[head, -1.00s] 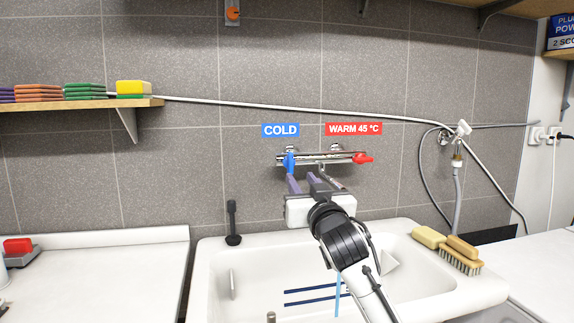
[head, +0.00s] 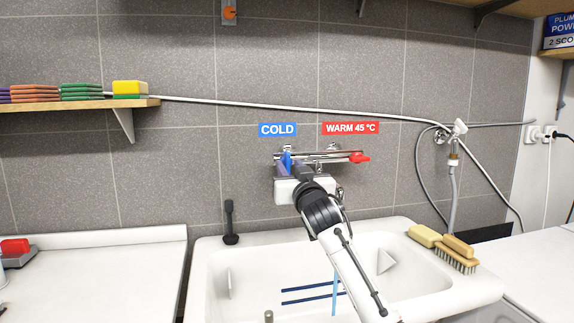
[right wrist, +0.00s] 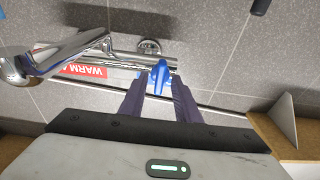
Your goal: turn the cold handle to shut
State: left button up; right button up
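The blue cold handle (head: 287,158) is at the left end of the chrome mixer bar (head: 318,156), under the blue COLD sign (head: 277,129). It hangs downward in the head view. My right gripper (head: 294,166) reaches up to it from the sink side. In the right wrist view, the blue handle (right wrist: 159,75) lies between the tips of my two dark fingers (right wrist: 160,88). The fingers are apart, with gaps showing beside the handle. In the head view the gripper partly hides the handle's lower end. My left gripper is not in view.
The red warm handle (head: 358,157) is at the bar's right end. The chrome spout (right wrist: 65,55) shows in the right wrist view. Below is the white sink (head: 225,255), with a brush (head: 455,259) on its right rim. A shelf (head: 75,104) with sponges is at left.

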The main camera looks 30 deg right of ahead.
grip_shut()
jog(key=shift+a+f+m+b, duration=0.1)
jog(key=shift+m+b, duration=0.25)
jog(key=shift+m, duration=0.15)
jog(key=m+h, duration=0.1)
jog(key=m, duration=0.1)
jog(key=shift+a+m+b, duration=0.1)
jog(key=shift+m+b, duration=0.2)
jog(key=shift+b, duration=0.1)
jog(key=shift+m, duration=0.9)
jog(key=shift+w+m+g+h, duration=0.1)
jog(key=shift+m+g+h, duration=0.25)
jog(key=shift+m, duration=0.85)
jog(key=shift+a+r+m+p, duration=0.1)
jog(key=shift+r+m+p, duration=0.25)
jog(key=shift+m, duration=0.45)
jog(key=shift+f+m+g+h, duration=0.25)
jog(key=shift+m, duration=0.35)
